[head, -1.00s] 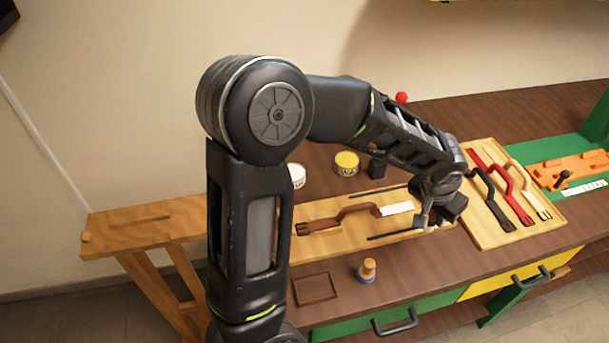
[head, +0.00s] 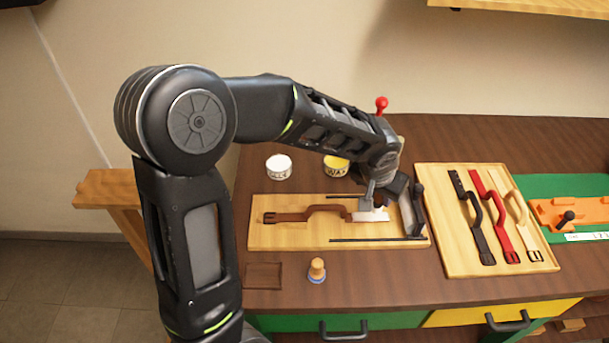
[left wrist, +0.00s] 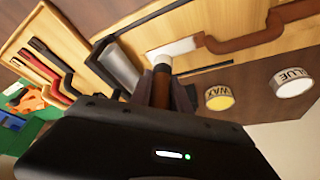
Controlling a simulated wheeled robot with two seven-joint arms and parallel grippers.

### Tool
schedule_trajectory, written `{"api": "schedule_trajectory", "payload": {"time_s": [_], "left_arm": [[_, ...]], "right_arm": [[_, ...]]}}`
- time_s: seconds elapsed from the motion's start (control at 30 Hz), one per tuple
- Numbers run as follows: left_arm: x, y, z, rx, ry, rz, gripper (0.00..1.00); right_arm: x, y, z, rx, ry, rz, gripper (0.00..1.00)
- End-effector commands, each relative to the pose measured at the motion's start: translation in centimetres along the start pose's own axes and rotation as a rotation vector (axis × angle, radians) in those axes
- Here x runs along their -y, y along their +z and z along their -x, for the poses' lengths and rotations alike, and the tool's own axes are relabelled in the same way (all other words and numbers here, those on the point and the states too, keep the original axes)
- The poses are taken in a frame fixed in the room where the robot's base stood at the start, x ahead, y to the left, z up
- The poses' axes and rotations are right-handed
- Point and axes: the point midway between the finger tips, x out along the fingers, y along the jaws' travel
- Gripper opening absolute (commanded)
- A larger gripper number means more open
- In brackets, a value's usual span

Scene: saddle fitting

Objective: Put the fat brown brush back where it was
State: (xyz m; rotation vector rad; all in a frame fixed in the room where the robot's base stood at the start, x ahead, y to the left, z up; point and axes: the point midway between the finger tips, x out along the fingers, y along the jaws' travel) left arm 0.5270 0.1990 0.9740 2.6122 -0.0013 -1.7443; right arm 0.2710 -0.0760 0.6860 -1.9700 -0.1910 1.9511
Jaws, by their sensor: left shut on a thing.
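My left gripper (head: 370,197) is over the right part of a wooden board (head: 290,240), by the pale end of a brown strap (head: 290,214). In the left wrist view it is shut on a thick brown brush (left wrist: 162,82) with a whitish end, pointing away from the gripper. The whitish end appears close to the pale strap end; I cannot tell whether they touch. In the head view the brush is mostly hidden by the gripper. My right gripper is not in view.
A white tin (head: 279,168) and a yellow-topped tin (head: 337,167) stand behind the board. A small wooden-knobbed tool (head: 317,270) and a dark square (head: 263,277) are in front. A tray (head: 440,240) with several straps is right. A dark fixture (head: 412,215) stands at the board's right end.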

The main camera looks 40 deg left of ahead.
Motion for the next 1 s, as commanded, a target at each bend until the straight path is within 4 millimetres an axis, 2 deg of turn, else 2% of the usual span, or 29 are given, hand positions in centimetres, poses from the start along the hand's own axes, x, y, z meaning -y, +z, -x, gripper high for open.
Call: {"api": "schedule_trajectory", "payload": {"time_s": [0.17, 0.27, 0.37, 0.6, 0.7, 0.83, 1.0], "left_arm": [[0.6, -0.2, -0.2, 0.000, -0.005, 0.009, 0.00], [2.4, -1.1, -0.5, -0.001, -0.019, 0.033, 0.00], [5.6, -2.4, -0.9, 0.001, -0.042, 0.075, 0.00], [17.0, -5.1, -0.6, 0.005, -0.091, 0.192, 0.00], [20.8, -5.5, 0.1, 0.004, -0.099, 0.222, 0.00], [23.2, -5.7, 0.9, 0.000, -0.099, 0.237, 0.00], [23.6, -5.8, 1.3, 0.001, -0.099, 0.237, 0.00]], "right_arm": [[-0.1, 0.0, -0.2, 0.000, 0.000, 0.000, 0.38], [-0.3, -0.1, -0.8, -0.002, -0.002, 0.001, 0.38], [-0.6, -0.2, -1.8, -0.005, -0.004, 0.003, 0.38], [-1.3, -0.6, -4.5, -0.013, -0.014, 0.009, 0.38], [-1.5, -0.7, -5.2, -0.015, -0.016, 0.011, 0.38], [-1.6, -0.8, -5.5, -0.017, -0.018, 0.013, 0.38], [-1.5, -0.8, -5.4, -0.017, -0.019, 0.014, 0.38]]}}
